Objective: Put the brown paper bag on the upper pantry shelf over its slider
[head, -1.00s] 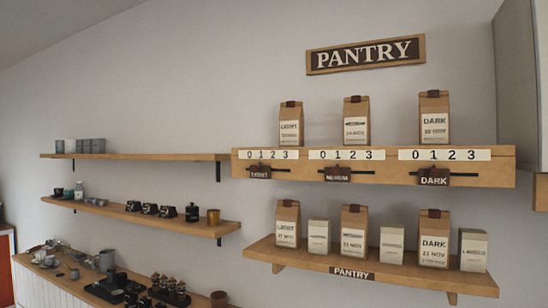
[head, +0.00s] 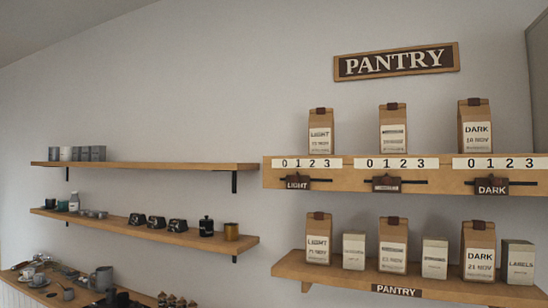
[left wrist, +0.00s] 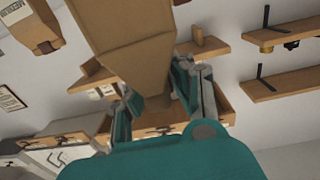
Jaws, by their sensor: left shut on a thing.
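In the left wrist view my left gripper (left wrist: 157,92) is shut on a brown paper bag (left wrist: 122,38), held between its two teal-padded fingers. The bag's label is not visible. The upper pantry shelf (head: 398,177) shows at right in the head view, with Light (head: 297,182), Medium (head: 386,184) and Dark (head: 491,187) sliders under 0-to-3 number strips. One brown bag stands above each slider: Light (head: 321,132), a middle one (head: 393,130) and Dark (head: 475,128). Neither gripper shows in the head view. My right gripper is in no view.
The lower pantry shelf (head: 345,280) holds several bags and pale boxes. Two shelves to the left carry grey canisters (head: 83,154) and small jars. A counter with cups (head: 60,293) is below. A pantry sign (head: 396,62) hangs above.

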